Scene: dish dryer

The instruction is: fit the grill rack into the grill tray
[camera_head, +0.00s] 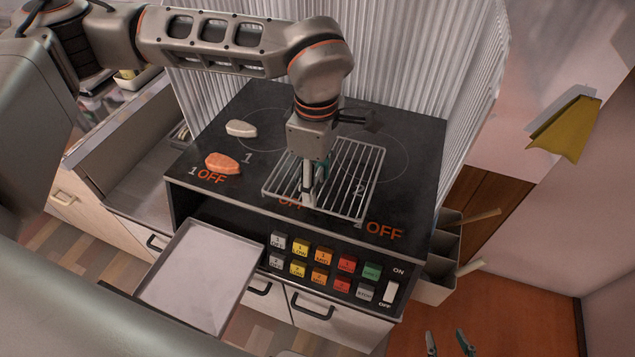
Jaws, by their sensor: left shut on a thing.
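The grill rack (359,172), a silver wire grid, is at the front middle of the black hob; I cannot tell whether it rests on the hob or hangs just above it. My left gripper (309,197) reaches down from above and is shut on the grill rack at its left part. The gripper hides some of the wires. The grill tray (199,281), a shallow pale metal tray, sticks out at the front left of the cooker, below the hob and apart from the rack. My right gripper (448,343) shows only its two fingertips at the bottom edge, spread apart and empty.
An orange piece of food (222,163) and a pale piece (241,128) lie on the hob's left side. A button panel (325,268) is on the cooker front. A corrugated metal guard (400,60) stands behind the hob. A yellow cloth (568,128) hangs at right.

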